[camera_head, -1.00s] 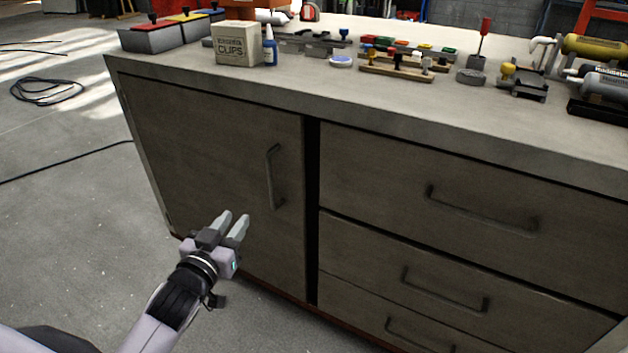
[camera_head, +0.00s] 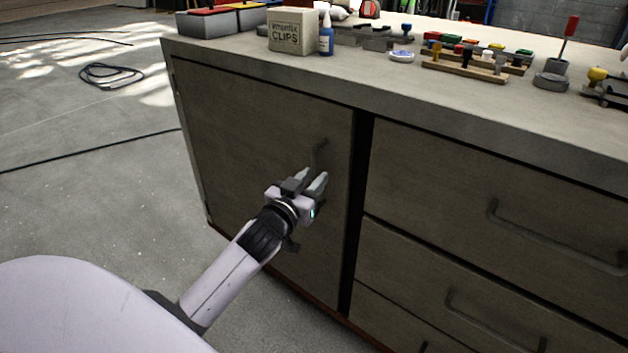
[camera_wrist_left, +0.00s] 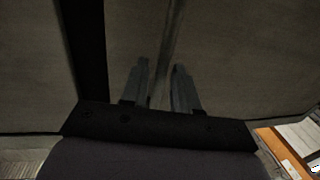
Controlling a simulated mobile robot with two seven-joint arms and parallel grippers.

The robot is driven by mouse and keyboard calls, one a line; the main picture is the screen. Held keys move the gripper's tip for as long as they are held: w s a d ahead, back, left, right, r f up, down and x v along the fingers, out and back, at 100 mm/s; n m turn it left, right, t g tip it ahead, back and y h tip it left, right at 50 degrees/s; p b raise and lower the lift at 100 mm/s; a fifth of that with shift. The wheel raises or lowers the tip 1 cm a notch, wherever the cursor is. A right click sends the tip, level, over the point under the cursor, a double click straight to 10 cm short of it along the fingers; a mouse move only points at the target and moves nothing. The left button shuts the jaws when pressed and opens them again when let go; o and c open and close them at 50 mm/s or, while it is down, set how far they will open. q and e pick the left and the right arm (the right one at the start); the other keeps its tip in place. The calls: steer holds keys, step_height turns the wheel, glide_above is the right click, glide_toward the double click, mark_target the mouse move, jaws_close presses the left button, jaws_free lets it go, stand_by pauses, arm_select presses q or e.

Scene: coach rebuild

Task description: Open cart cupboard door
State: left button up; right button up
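The cart cupboard door (camera_head: 260,130) is the plain grey front at the left of the cart and looks closed. Its bar handle (camera_head: 321,150) stands upright near the door's right edge; its lower part is hidden behind my left gripper (camera_head: 314,178). My left gripper is at the handle, its fingers apart. In the left wrist view the two fingers (camera_wrist_left: 160,82) show with a gap between them, and the handle bar (camera_wrist_left: 171,45) runs in line with that gap. I cannot tell whether the fingers touch the bar. My right gripper is out of view.
Drawers with bar handles (camera_head: 555,240) fill the cart's right side, past a dark vertical gap (camera_head: 357,200). The cart top (camera_head: 230,55) carries a clips box (camera_head: 293,33), a blue bottle (camera_head: 326,40) and small tools. The floor at left is open, with a cable (camera_head: 110,74) lying on it.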

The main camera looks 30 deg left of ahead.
arm_select(q)
steer(key=shift+w, duration=0.45)
jaws_close()
